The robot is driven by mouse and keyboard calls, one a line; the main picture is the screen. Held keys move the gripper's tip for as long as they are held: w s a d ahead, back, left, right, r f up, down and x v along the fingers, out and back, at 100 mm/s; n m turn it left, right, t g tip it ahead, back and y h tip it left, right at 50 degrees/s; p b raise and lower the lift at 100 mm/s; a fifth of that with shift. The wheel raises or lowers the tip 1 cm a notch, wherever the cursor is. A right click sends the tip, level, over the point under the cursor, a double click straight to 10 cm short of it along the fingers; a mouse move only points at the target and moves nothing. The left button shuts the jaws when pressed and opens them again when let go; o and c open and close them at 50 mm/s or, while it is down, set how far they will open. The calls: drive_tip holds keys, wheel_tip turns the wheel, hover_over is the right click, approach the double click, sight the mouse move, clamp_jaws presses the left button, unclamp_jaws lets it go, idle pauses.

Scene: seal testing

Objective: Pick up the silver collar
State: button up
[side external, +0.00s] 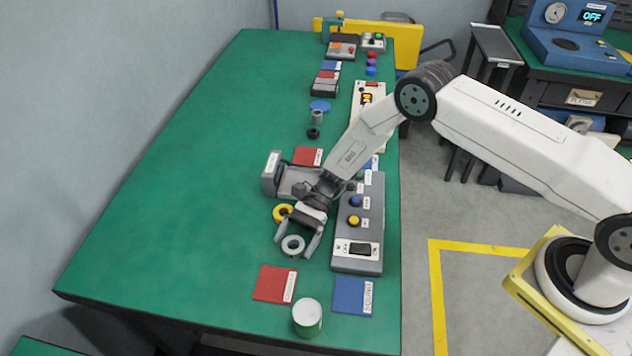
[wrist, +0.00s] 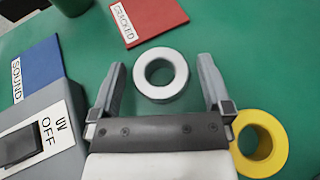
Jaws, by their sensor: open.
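The silver collar (side external: 293,245) is a grey-white ring lying on the green table. In the wrist view the collar (wrist: 161,75) lies between and just beyond the tips of my two fingers, with its hole facing up. My gripper (side external: 299,240) is open above it, one finger to each side, and nothing is held. In the wrist view my gripper (wrist: 161,80) shows a clear gap between each finger and the collar. How high the fingertips are above the table is hard to tell.
A yellow ring (side external: 282,213) lies close beside my gripper. The grey button box (side external: 345,262), marked UV OFF in the wrist view, stands to the right. A red CRACKED pad (side external: 270,283), a blue pad (side external: 350,295) and a white-topped cup (side external: 307,318) are nearer. The table's left is clear.

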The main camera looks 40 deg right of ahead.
clamp_jaws()
drive_tip(key=shift+r, duration=0.15)
drive_tip(key=shift+r, duration=0.7)
drive_tip(key=s+d+r, duration=0.2)
drive_tip(key=s+r, duration=0.3)
drive_tip(key=s, duration=0.1)
drive_tip(key=s+d+r, duration=0.3)
drive_tip(key=s+r, duration=0.3)
drive_tip(key=s, duration=0.1)
drive_tip(key=shift+d+r, duration=0.2)
drive_tip(key=shift+d, duration=0.05)
idle(0.5)
